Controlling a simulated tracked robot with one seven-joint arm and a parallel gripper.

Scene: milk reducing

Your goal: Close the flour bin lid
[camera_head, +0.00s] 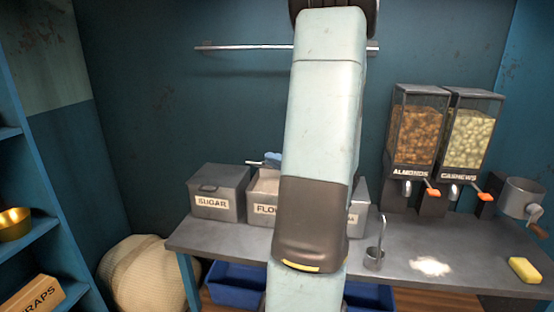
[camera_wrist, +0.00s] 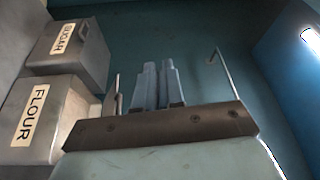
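The grey flour bin (camera_head: 262,190) stands on the counter, right of the sugar bin, partly hidden behind my arm. Its top looks open, with pale contents showing. In the wrist view the flour bin (camera_wrist: 45,120) is at the left, turned on its side by the camera's tilt. I cannot clearly make out its lid. My gripper (camera_wrist: 158,75) shows in the wrist view with its blue-grey fingers together and nothing seen between them. It is beside the flour bin. In the head view only a small blue part (camera_head: 272,158) shows behind my arm, above the bin.
The closed sugar bin (camera_head: 218,192) adjoins the flour bin on the left. Another bin (camera_head: 358,208) shows right of my arm. A metal stand (camera_head: 375,258), white powder (camera_head: 431,266), a yellow block (camera_head: 524,270) and the almond dispenser (camera_head: 416,130) are farther right. A wall rail (camera_head: 240,47) runs above.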

